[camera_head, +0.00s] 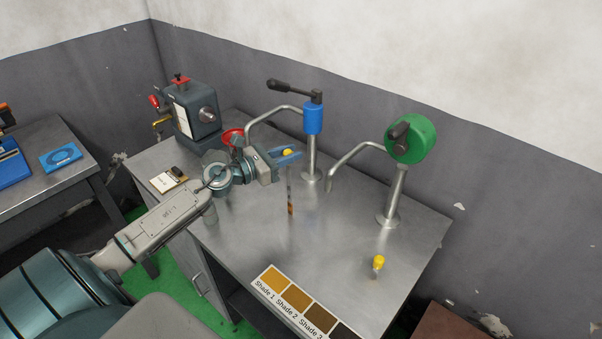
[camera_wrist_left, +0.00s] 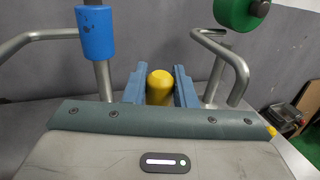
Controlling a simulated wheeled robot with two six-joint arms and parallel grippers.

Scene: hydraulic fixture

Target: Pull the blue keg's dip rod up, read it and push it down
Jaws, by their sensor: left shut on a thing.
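My left gripper (camera_head: 288,154) is shut on the yellow knob (camera_head: 287,152) of a thin dip rod (camera_head: 289,190). The rod hangs straight down from the fingers, grey above and orange-brown at its lower end. I cannot tell whether its tip is clear of the bench top. In the left wrist view the yellow knob (camera_wrist_left: 160,86) sits between the two blue fingers. The rod is in front of the post with the blue cylinder (camera_head: 313,117). That cylinder also shows in the left wrist view (camera_wrist_left: 95,34). My right gripper is not in view.
A second yellow knob (camera_head: 378,262) stands low on the bench before the green-headed post (camera_head: 411,139). A shade strip (camera_head: 300,305) lies at the front edge. A grey machine (camera_head: 190,108) stands at the back left. The bench centre (camera_head: 330,225) is clear.

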